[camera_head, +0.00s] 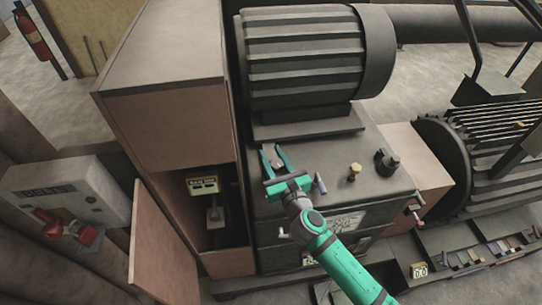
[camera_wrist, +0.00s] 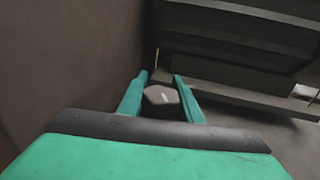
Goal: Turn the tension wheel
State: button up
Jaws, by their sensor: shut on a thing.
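My gripper (camera_head: 273,157) is over the left part of the dark machine top (camera_head: 335,180), just in front of the big ribbed motor. Its two teal fingers are shut on a dark grey knob (camera_wrist: 160,97) with a pale mark on its top, seen between the fingers in the wrist view. The fingers hide most of this knob in the head view. Whether it is the tension wheel I cannot tell for sure. A second dark knob (camera_head: 387,161) and a small yellowish knob (camera_head: 355,170) stand to the right on the same top, apart from my gripper.
The ribbed motor (camera_head: 305,60) rises behind my gripper. A brown cabinet (camera_head: 165,120) stands close on the left, its lower door (camera_head: 160,245) open. A grey box with a red handle (camera_head: 70,225) is at far left. Small levers (camera_head: 415,210) stick out at the machine's right edge.

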jog(key=m+h, duration=0.1)
jog(key=h, duration=0.1)
jog(key=d+m+t+h, duration=0.1)
jog(key=m+h, duration=0.1)
jog(key=h, duration=0.1)
jog(key=shift+w+m+h, duration=0.1)
jog(key=shift+m+h, duration=0.2)
jog(key=shift+d+m+h, duration=0.35)
jog(key=shift+m+h, duration=0.5)
jog(key=shift+h, duration=0.4)
jog(key=shift+d+m+h, duration=0.35)
jog(key=shift+m+h, duration=0.5)
jog(key=shift+h, duration=0.4)
jog(key=o, duration=1)
jog(key=shift+o, duration=0.2)
jog(key=shift+d+r, duration=0.1)
